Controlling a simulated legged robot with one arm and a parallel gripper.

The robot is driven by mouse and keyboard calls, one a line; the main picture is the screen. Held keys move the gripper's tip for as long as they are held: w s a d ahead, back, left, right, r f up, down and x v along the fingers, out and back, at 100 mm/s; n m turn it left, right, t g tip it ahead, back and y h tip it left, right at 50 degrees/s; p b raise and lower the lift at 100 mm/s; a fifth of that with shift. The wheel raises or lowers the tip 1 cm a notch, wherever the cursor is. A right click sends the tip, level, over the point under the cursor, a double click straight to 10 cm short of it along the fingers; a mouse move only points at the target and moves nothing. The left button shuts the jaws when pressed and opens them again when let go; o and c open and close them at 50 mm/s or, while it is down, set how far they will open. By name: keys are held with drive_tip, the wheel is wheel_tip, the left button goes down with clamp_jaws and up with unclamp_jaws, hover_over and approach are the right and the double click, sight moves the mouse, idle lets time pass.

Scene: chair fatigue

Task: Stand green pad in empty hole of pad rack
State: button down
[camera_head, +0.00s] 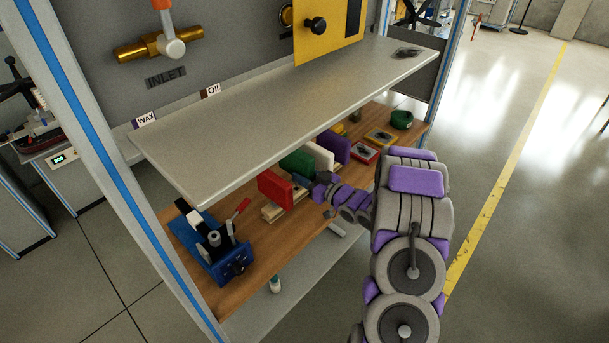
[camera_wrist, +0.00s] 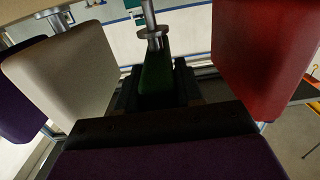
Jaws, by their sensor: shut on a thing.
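The green pad (camera_head: 297,162) stands in the row on the lower wooden shelf, between the red pad (camera_head: 274,187) and the white pad (camera_head: 319,155). My gripper (camera_head: 318,190) is at the near side of this row. In the wrist view my gripper (camera_wrist: 155,90) has its dark fingers on both sides of the green pad (camera_wrist: 154,72) and is shut on it. The white pad (camera_wrist: 62,80) is at left there, the red pad (camera_wrist: 268,60) at right. The pale wooden pad rack (camera_head: 270,213) shows only in part. The green pad's lower edge and its hole are hidden, so its seating cannot be told.
A purple pad (camera_head: 336,147) ends the row. The grey upper shelf (camera_head: 270,95) overhangs the pads. A blue device (camera_head: 220,250) with a red lever stands at left. Small tins (camera_head: 365,153) and a green ring (camera_head: 401,119) lie at right. Open floor is at right.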

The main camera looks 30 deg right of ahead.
drive_tip(key=shift+f+b, duration=0.35)
drive_tip(key=shift+f, duration=1.15)
idle(0.3)
drive_tip(key=shift+r, duration=0.2)
drive_tip(key=shift+r+p, duration=0.75)
drive_tip(key=shift+r, duration=0.4)
drive_tip(key=shift+p, duration=0.45)
idle(1.2)
drive_tip(key=shift+f+b, duration=0.35)
drive_tip(key=shift+f, duration=0.95)
drive_tip(key=c, duration=0.6)
unclamp_jaws()
drive_tip(key=shift+c, duration=0.2)
drive_tip(key=shift+s, duration=0.1)
drive_tip(key=p+v, duration=0.1)
drive_tip(key=v, duration=1.6)
